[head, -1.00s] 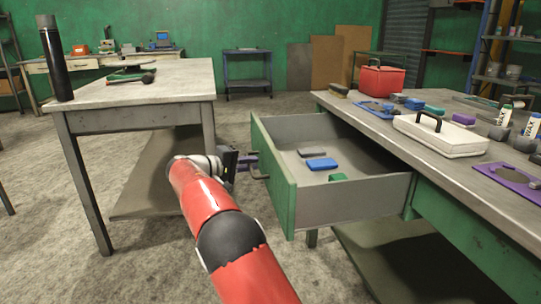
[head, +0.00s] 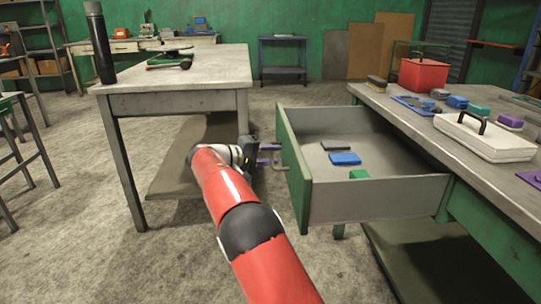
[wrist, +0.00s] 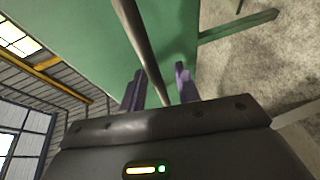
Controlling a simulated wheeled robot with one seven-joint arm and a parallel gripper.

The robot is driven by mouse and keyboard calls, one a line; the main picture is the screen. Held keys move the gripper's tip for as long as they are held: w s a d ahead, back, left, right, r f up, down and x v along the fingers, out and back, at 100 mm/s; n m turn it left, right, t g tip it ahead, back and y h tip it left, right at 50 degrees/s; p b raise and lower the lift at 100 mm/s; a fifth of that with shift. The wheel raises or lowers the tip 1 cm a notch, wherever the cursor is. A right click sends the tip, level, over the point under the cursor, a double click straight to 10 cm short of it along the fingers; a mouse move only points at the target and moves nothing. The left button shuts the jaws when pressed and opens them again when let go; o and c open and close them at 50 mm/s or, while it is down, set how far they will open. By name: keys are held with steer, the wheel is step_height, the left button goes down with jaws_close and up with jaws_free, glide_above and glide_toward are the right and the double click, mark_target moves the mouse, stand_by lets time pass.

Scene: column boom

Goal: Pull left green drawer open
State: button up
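The green drawer (head: 294,170) stands pulled well out of the right workbench, with its grey inside in view. It holds a blue block (head: 345,159), a dark flat piece (head: 335,146) and a green block (head: 359,174). A bar handle (head: 281,167) is on its green front; the bar (wrist: 146,50) also shows in the wrist view. My gripper (head: 267,155) is at the handle, just left of the drawer front. Its purple fingers (wrist: 160,90) are apart, with the bar between them and gaps visible on both sides.
The workbench (head: 450,150) carries a red box (head: 423,75), a white case (head: 484,139) and small blocks. A grey table (head: 175,75) with a black cylinder (head: 100,45) stands left, close behind my gripper. Bare floor (head: 75,180) lies at left.

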steer(key=v, duration=0.7)
steer(key=shift+a, duration=0.3)
steer(key=shift+s+r, duration=0.1)
steer(key=shift+s, duration=0.05)
